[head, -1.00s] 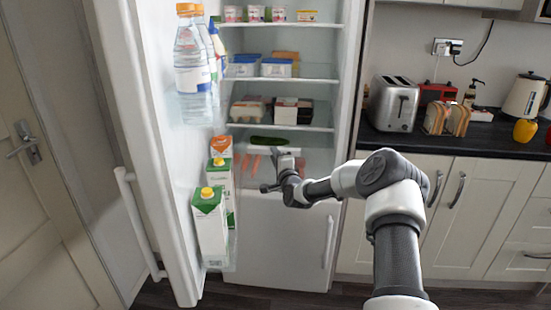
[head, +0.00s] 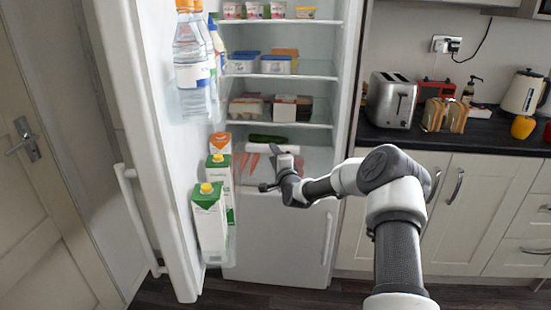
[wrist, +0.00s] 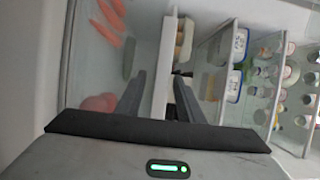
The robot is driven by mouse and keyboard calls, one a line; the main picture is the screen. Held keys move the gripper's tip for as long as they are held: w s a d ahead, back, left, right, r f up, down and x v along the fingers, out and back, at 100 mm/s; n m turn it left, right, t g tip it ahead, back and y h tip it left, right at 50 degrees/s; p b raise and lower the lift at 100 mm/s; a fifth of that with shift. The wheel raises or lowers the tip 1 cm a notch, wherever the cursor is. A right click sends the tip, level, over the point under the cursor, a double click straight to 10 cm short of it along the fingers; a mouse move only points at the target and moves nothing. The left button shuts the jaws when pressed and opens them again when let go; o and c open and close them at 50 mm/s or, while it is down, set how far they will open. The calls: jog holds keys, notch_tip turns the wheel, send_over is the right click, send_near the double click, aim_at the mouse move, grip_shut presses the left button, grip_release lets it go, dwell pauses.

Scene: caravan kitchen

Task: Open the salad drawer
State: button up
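The salad drawer (head: 233,180) is the clear bin low in the open fridge, with a white strip (head: 262,148) along its top front. Carrots (head: 254,163) show through it, and a dark green cucumber (head: 268,139) shows just above the strip. It looks pushed in. My gripper (head: 278,159) is at the drawer's upper front and hides part of it. In the wrist view, which is turned sideways, the fingers of my gripper (wrist: 160,95) are apart, with the white strip (wrist: 164,70) between them. I cannot tell whether they touch it.
The fridge door (head: 150,130) stands open at left, its racks holding bottles (head: 190,70) and cartons (head: 210,215). Shelves above the drawer hold tubs (head: 276,66) and egg boxes. A counter with a toaster (head: 391,102) is at right.

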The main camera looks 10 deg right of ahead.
jog(key=s+p, duration=0.2)
jog(key=s, duration=1.5)
jog(key=shift+s+d+p, duration=0.25)
jog(key=shift+d+p, duration=0.05)
jog(key=shift+d, duration=0.1)
